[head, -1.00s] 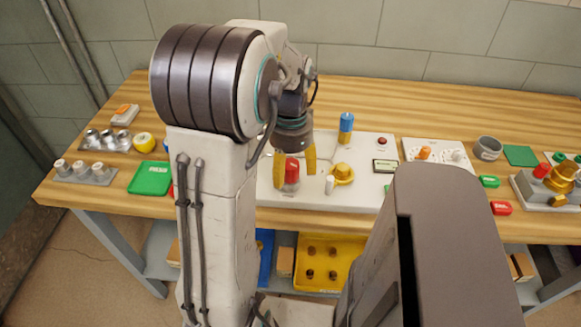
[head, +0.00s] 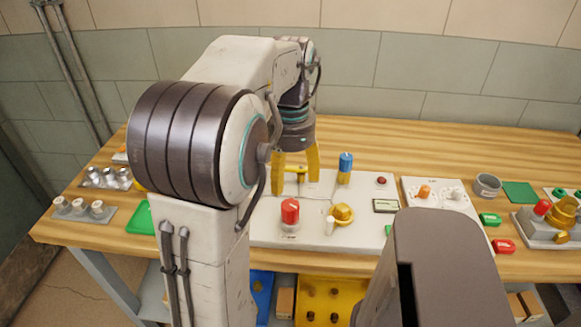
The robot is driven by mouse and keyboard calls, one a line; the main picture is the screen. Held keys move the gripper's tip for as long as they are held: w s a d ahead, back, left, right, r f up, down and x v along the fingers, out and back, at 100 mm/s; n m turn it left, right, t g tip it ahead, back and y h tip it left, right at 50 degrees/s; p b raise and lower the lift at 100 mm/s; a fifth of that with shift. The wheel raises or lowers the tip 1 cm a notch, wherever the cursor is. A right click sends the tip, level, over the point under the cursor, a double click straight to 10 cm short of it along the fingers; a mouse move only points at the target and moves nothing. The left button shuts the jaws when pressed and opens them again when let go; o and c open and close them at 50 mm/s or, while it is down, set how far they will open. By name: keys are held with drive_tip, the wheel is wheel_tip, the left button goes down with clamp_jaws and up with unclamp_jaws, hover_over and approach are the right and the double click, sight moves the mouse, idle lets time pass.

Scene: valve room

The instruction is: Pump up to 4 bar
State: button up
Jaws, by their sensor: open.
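A white panel (head: 277,237) lies on the wooden bench. It carries a red knob (head: 290,211), a yellow knob (head: 343,213) with a small white lever (head: 329,227) beside it, a blue-topped post (head: 345,167), a small red button (head: 381,181) and a small dark-framed display (head: 386,206); its reading is too small to tell. My gripper (head: 296,182) is open, pointing down with yellow fingers over the panel's back left. A small yellow part (head: 296,170) shows between the fingers; I cannot tell whether they touch it. My arm hides the panel's left side.
A white plate with an orange knob (head: 424,191) and a grey cup (head: 487,186) stand to the right. Green (head: 490,219) and red (head: 503,246) blocks lie near a grey fixture (head: 545,226). A yellow bin (head: 329,298) sits below. The bench behind the panel is clear.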

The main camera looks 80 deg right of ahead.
sight(288, 206)
drive_tip(key=shift+r, duration=0.9)
drive_tip(key=f+n, duration=0.4)
drive_tip(key=n, duration=0.1)
drive_tip(key=a+f+n+h, duration=0.1)
drive_tip(key=f+n, duration=0.1)
drive_tip(key=n, duration=0.1)
drive_tip(key=shift+w+f, duration=0.25)
drive_tip(key=w+a+f+n, duration=0.2)
drive_tip(key=w+a+n, duration=0.4)
drive_tip(key=w+a, duration=0.45)
drive_tip(key=w+a+r+n+t, duration=0.1)
drive_tip(key=w+a+n, duration=0.2)
drive_tip(key=a+n, duration=0.2)
drive_tip(key=w+a+r+n+t+p, duration=0.1)
drive_tip(key=w+a+n, duration=0.3)
drive_tip(key=a, duration=0.6)
drive_tip(key=w+a+r+n+t+y+p, duration=0.1)
drive_tip(key=w+a+r+n, duration=0.1)
drive_tip(key=a+n, duration=0.3)
drive_tip(key=shift+w+a+n, duration=0.3)
drive_tip(key=shift+w+a, duration=0.35)
drive_tip(key=shift+a, duration=0.75)
